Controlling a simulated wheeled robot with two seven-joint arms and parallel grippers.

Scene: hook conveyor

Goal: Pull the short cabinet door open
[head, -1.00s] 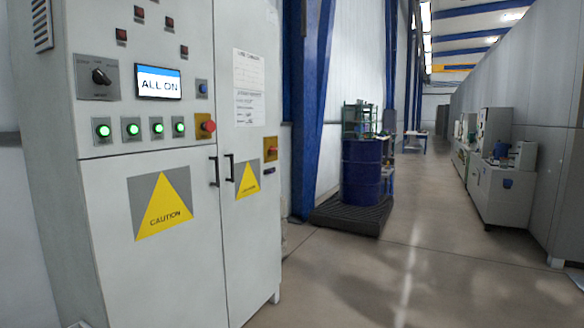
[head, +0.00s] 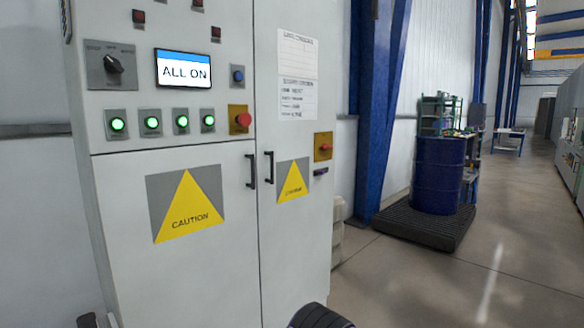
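The grey-white cabinet stands at the left in the head view. Its short door (head: 120,250) is the lower left one, under the control panel, with a yellow caution triangle (head: 187,205). It is shut, with a dark vertical handle (head: 251,171) at its upper right edge. The taller door (head: 312,240) beside it is also shut and has its own dark handle (head: 268,167). Neither gripper's fingers show. A dark rounded shape at the bottom edge looks like part of my arm, and nothing touches either handle.
The control panel above carries a lit "ALL ON" screen (head: 184,69), a black rotary switch (head: 113,64), green lamps and a red button (head: 243,121). The floor at right is clear.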

